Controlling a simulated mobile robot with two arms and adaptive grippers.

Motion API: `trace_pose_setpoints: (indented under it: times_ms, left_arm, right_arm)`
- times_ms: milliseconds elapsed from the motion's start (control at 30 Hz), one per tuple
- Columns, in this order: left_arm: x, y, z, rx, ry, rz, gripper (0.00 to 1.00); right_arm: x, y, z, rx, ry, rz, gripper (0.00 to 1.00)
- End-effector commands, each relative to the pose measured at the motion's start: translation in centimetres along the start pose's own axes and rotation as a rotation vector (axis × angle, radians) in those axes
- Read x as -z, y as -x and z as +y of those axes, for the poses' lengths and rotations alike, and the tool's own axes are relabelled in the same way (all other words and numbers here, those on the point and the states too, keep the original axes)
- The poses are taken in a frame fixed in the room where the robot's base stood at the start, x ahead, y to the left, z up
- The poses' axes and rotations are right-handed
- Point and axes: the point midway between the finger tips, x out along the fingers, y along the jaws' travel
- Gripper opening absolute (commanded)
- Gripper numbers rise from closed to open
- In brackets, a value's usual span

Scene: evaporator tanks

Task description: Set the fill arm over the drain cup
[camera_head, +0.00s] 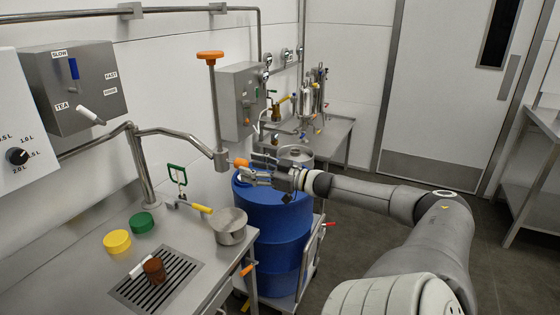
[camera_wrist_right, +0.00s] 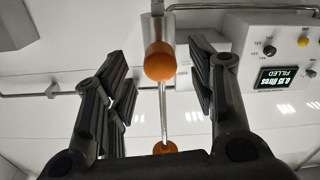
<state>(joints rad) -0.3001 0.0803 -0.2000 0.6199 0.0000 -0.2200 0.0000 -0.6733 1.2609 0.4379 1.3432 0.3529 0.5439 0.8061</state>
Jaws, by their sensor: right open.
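The fill arm (camera_head: 175,137) is a jointed steel pipe rising from a post at the bench's back. Its outer end carries an orange knob (camera_head: 240,162) and an upright rod with an orange top handle (camera_head: 210,54). My right gripper (camera_head: 262,176) is open at the orange knob, above the blue drum. In the right wrist view the knob (camera_wrist_right: 160,62) shows between the spread fingers (camera_wrist_right: 160,90), with no clear contact. A small brown cup (camera_head: 154,267) stands on the slotted drain grate (camera_head: 120,292), probably the drain cup. My left gripper is out of view.
A steel pan (camera_head: 230,228) with a yellow handle sits at the bench's right edge, beside the blue drum (camera_head: 275,230). Yellow (camera_head: 116,242) and green (camera_head: 142,223) round pieces lie on the bench.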

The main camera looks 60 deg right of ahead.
Motion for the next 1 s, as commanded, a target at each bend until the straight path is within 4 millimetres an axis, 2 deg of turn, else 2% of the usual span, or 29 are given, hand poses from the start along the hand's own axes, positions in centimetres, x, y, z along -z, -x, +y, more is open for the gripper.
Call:
trace_pose_setpoints:
  times_ms: [600,800,1000]
  left_arm:
    - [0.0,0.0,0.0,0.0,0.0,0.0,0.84]
    - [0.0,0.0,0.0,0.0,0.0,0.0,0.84]
    - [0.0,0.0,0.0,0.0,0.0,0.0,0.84]
  right_arm:
    - [-0.1,7.4,0.1,-0.002,0.0,-0.003,0.51]
    - [0.0,8.6,0.1,-0.001,0.001,-0.002,0.51]
    - [0.0,8.7,0.1,-0.001,0.002,-0.002,0.51]
